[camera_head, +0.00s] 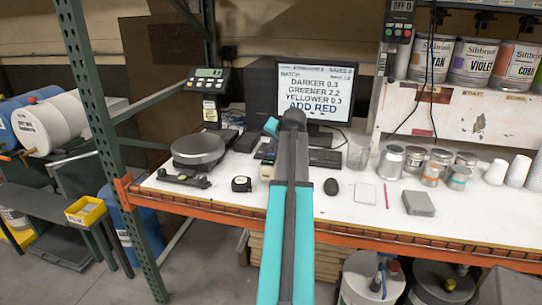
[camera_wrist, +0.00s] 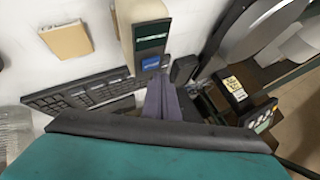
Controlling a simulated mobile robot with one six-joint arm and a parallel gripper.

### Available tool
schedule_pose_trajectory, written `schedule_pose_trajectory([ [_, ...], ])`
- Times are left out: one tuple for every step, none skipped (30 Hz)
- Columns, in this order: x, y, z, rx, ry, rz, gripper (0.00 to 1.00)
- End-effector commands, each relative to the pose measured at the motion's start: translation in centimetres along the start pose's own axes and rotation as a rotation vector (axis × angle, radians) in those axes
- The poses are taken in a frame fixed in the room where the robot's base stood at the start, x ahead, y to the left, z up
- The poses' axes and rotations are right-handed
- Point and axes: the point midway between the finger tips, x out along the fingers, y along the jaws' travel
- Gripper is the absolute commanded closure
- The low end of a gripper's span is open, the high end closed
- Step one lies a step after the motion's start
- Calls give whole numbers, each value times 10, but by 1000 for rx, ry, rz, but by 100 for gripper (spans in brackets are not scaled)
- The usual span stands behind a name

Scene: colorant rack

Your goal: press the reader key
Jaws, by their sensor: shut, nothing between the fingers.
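The reader is a beige upright device in the wrist view (camera_wrist: 140,45), with a dark screen and a blue key (camera_wrist: 151,63) on its face. My gripper (camera_wrist: 161,82) shows as shut, empty fingers just below the blue key. Whether the tips touch the key, I cannot tell. In the head view a small beige part of the reader (camera_head: 266,173) shows left of my arm. My arm hides the rest of it and the fingers there.
The keyboard (camera_wrist: 85,92) lies beside the reader. A round scale (camera_head: 198,150), a tape measure (camera_head: 241,184) and a black mouse (camera_head: 331,187) are nearby. The monitor (camera_head: 315,90) stands behind. Several cans and a grey box (camera_head: 418,203) are to the right.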

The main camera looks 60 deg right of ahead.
Motion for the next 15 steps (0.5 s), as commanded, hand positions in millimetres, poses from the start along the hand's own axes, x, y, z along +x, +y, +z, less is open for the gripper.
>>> schedule_pose_trajectory([
  [0, 0, 0, 0, 0, 0, 100],
  [0, 0, 0, 0, 0, 0, 100],
  [0, 0, 0, 0, 0, 0, 100],
  [0, 0, 0, 0, 0, 0, 100],
  [0, 0, 0, 0, 0, 0, 100],
  [0, 0, 0, 0, 0, 0, 100],
  [0, 0, 0, 0, 0, 0, 100],
  [0, 1, 0, 0, 0, 0, 100],
  [1, 1, 1, 0, 0, 0, 100],
  [2, 1, 1, 0, 0, 0, 100],
  [2, 2, 2, 0, 0, 0, 100],
  [3, 2, 2, 0, 0, 0, 100],
  [4, 2, 2, 0, 0, 0, 100],
  [4, 3, 3, 0, 0, 0, 100],
  [5, 3, 3, 0, 0, 0, 100],
])
